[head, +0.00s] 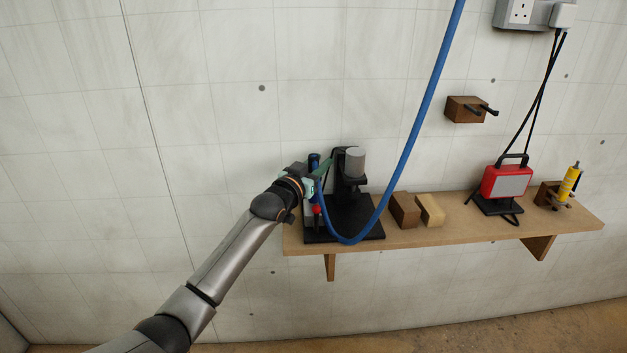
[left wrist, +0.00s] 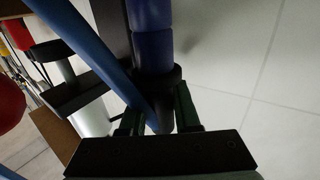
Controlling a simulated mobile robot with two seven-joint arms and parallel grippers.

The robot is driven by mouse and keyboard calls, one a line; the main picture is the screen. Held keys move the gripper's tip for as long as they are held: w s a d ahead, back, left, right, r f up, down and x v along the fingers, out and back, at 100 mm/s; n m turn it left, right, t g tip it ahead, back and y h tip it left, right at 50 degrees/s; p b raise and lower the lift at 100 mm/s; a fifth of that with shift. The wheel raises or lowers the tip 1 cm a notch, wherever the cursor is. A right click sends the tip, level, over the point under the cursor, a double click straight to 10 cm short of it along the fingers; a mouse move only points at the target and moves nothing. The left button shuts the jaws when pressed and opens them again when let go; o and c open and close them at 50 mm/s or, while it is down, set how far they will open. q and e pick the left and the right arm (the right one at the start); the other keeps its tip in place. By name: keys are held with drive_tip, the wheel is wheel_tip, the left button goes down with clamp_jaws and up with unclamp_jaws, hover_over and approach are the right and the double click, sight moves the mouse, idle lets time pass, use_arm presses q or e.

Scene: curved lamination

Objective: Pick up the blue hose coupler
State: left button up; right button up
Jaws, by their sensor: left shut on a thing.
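The blue hose coupler (head: 314,160) shows in the head view as a small dark-blue upright cylinder at the left end of the shelf. In the left wrist view the coupler (left wrist: 152,45) is a dark-blue cylinder with a dark collar below it. My left gripper (head: 313,182) is shut on the coupler's dark lower part; in the left wrist view its fingers (left wrist: 158,112) stand on both sides of it. The blue hose (head: 408,150) hangs from above, loops low and rises beside the gripper. The exact finger contact is dark. My right gripper is not in view.
A black stand with a grey cylinder (head: 355,161) is close right of the gripper on the wooden shelf (head: 445,236). Wooden blocks (head: 405,211), a red lamp (head: 507,181) and a yellow tube (head: 569,183) stand further right. The wall left of the shelf is clear.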

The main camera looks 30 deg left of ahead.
use_arm(q)
clamp_jaws()
drive_tip(key=s+d+r+p, duration=0.2)
drive_tip(key=s+d+r, duration=0.1)
drive_tip(key=s+r, duration=0.3)
drive_tip(key=s+d+r+p, duration=0.2)
drive_tip(key=s+r, duration=0.4)
drive_tip(key=r, duration=0.1)
drive_tip(key=shift+s+d, duration=0.4)
